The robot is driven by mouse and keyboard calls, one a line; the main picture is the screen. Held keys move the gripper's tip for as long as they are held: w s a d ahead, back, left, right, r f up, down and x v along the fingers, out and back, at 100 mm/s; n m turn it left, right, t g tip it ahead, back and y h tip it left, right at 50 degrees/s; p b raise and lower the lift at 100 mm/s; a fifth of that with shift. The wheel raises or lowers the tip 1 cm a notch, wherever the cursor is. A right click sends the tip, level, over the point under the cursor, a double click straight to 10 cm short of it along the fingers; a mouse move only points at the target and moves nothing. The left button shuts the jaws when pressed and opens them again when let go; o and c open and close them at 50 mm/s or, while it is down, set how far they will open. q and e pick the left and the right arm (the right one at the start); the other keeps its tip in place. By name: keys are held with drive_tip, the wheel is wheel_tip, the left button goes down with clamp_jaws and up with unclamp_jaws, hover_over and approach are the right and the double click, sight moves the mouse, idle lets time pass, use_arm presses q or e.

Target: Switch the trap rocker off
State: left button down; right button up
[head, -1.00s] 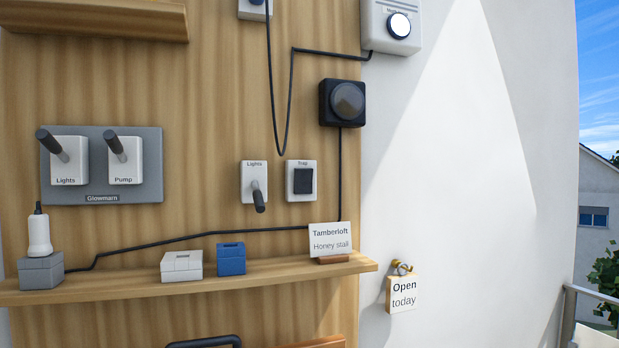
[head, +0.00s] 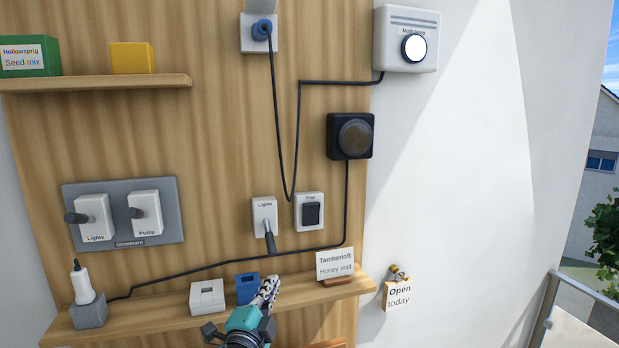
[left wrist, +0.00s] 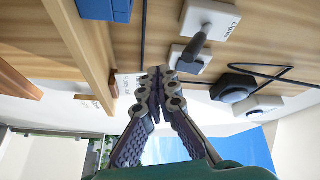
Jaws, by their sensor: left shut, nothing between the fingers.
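The trap rocker (head: 311,215) is a dark rocker on a white plate marked "Trap", on the wooden board in the head view. Its tilt is too small to tell. Just left of it is the "Lights" switch (head: 264,217) with a dark lever hanging down. My left gripper (head: 272,283) is shut and empty, below the two switches, by the lower shelf. In the left wrist view its fingertips (left wrist: 158,74) are together, apart from the Lights lever (left wrist: 194,47). A white plate (left wrist: 190,64) behind that lever is partly hidden. My right gripper is not in view.
The lower shelf (head: 130,326) carries a white box (head: 207,298), a blue box (head: 247,288) and a Tamberloft card (head: 335,264). A black cable (head: 230,259) runs below the switches. A grey two-lever panel (head: 124,240) is left. The moth lamp box (head: 405,22) has a bright white disc.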

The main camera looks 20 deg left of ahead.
use_arm(q)
drive_tip(key=w+d+r+m+h+p, duration=0.2)
drive_tip(key=d+r+m+h+p, duration=0.2)
drive_tip(key=r+m, duration=0.4)
drive_tip(key=r+h+p, duration=0.1)
drive_tip(key=p, duration=0.1)
drive_tip(key=shift+w+r+h+p, duration=0.15)
drive_tip(key=shift+w+h+p, duration=0.15)
drive_tip(key=shift+w+p, duration=0.1)
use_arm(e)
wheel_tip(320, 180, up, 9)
use_arm(q)
drive_tip(key=shift+d, duration=0.1)
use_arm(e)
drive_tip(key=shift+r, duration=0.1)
use_arm(q)
drive_tip(key=shift+w, duration=0.1)
